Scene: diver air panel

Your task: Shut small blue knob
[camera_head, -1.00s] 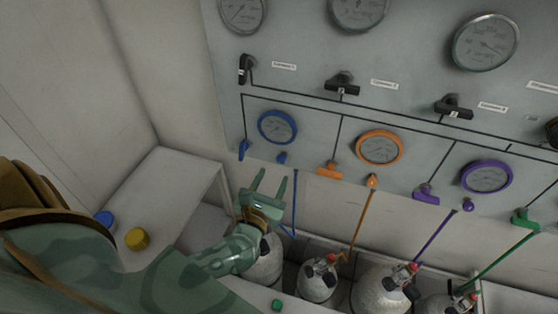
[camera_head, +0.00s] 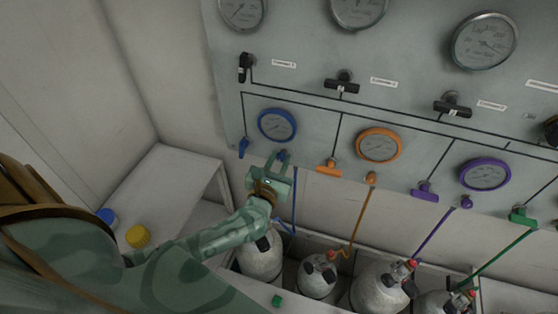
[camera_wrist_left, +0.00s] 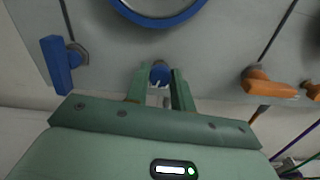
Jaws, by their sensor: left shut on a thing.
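The small blue knob (camera_wrist_left: 160,74) sits on the panel below the blue-rimmed gauge (camera_head: 277,126). In the head view the knob (camera_head: 282,155) is partly covered by my left gripper (camera_head: 279,159). In the left wrist view my left gripper (camera_wrist_left: 161,84) has its two green fingers on either side of the knob and is shut on it. A larger blue lever handle (camera_head: 243,147) hangs to the left of the knob, and it also shows in the left wrist view (camera_wrist_left: 57,65). My right gripper is not in view.
An orange handle (camera_head: 330,168) and an orange-rimmed gauge (camera_head: 379,145) are to the right on the panel. Gas cylinders (camera_head: 317,279) stand below. A white cabinet (camera_head: 178,179) at left has a blue cap (camera_head: 106,216) and a yellow cap (camera_head: 138,236) on it.

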